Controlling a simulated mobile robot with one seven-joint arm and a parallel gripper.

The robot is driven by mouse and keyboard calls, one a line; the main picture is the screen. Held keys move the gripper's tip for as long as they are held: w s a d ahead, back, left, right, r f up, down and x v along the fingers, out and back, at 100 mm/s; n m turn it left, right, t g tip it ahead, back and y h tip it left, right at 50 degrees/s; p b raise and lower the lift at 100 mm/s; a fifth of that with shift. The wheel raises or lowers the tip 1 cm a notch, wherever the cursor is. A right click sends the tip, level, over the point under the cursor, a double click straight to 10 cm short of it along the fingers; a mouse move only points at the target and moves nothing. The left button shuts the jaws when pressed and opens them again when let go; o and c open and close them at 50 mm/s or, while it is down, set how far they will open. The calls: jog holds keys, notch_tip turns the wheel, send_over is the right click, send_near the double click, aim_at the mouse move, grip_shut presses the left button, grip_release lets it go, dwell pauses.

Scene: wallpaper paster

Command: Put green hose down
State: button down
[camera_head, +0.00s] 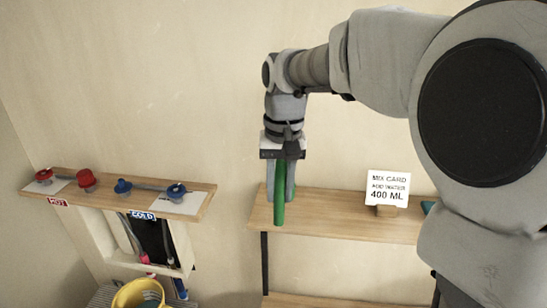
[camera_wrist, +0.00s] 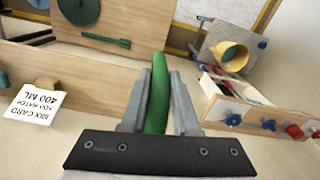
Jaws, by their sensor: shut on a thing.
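The green hose (camera_head: 279,195) hangs upright in my gripper (camera_head: 281,185), over the left end of the wooden shelf (camera_head: 330,205). My gripper points down and is shut on the hose. In the wrist view the hose (camera_wrist: 157,98) shows between the two grey fingers of my gripper (camera_wrist: 160,105).
A card reading "MIX CARD ADD WATER 400 ML" (camera_head: 387,189) stands on the shelf to the right. A narrow ledge with red and blue valve knobs (camera_head: 176,192) is at left, above a yellow bucket (camera_head: 138,294). The shelf between gripper and card looks clear.

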jog(key=w+f+p, duration=0.1)
jog(key=w+f, duration=0.5)
jog(key=f, duration=0.1)
jog(key=shift+a+f+p, duration=0.3)
jog(key=shift+a+p, duration=0.05)
jog(key=shift+a, duration=0.1)
jog(key=shift+w, duration=0.1)
jog(key=c, duration=0.7)
grip_release()
jog(key=shift+o, duration=0.2)
